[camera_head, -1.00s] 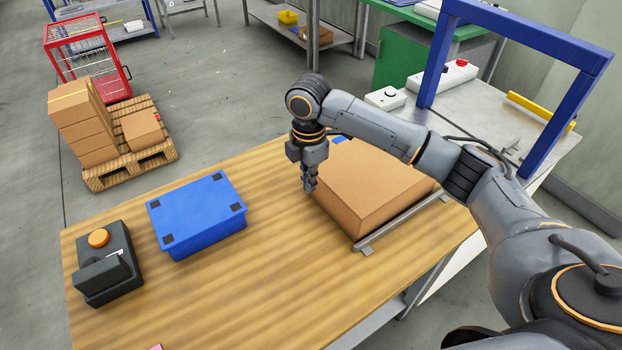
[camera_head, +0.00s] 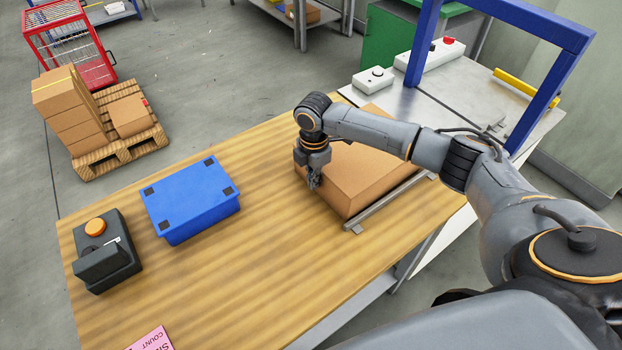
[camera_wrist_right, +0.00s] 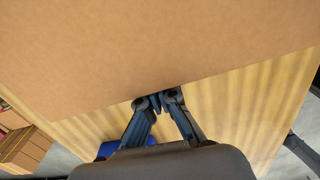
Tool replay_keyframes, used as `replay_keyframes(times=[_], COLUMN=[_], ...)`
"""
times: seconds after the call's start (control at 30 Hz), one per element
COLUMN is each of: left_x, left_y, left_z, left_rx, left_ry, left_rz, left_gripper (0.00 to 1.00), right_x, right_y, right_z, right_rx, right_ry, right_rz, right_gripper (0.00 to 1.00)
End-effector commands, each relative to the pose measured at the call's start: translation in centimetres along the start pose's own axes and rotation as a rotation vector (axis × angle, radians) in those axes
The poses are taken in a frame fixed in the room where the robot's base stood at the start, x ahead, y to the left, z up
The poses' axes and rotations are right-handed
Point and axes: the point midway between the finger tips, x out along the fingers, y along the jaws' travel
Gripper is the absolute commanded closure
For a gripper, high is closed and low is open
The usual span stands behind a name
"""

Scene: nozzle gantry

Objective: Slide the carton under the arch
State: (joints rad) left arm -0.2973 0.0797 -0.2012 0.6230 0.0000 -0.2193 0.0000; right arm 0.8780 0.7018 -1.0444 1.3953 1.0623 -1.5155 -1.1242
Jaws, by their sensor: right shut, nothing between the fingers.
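The brown carton (camera_head: 362,180) lies on the wooden table at its right end, beside a grey metal rail. The blue arch (camera_head: 556,40) stands on the grey metal table beyond it, to the upper right. My right gripper (camera_head: 314,186) is shut and empty, pointing down at the carton's near left side. In the right wrist view the carton (camera_wrist_right: 150,50) fills the upper part and the shut fingertips (camera_wrist_right: 158,101) are at its edge; I cannot tell if they touch it. My arm hides part of the carton. My left gripper is not in view.
The grey rail (camera_head: 390,200) runs along the carton's right side. A blue lidded box (camera_head: 190,198) and a black device with an orange button (camera_head: 104,252) stand on the left of the wooden table (camera_head: 260,270). A white switch box (camera_head: 373,79) stands left of the arch.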

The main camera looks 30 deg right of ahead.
Motion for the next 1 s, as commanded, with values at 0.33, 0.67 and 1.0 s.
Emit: replay_keyframes(times=[0.33, 0.67, 1.0], left_x=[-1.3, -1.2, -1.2], left_y=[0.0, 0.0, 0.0], left_z=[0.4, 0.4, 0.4], left_rx=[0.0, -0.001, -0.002], left_ry=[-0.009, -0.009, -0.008], left_rz=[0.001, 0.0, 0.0], left_gripper=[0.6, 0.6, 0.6], right_x=[-0.3, 0.1, 0.0], right_y=[0.0, 0.0, 0.0], right_z=[4.0, 11.7, 12.5], right_rx=[0.009, 0.006, 0.001], right_ry=[-0.002, -0.002, -0.001], right_rz=[-0.002, -0.001, -0.001], right_gripper=[1.0, 1.0, 1.0])
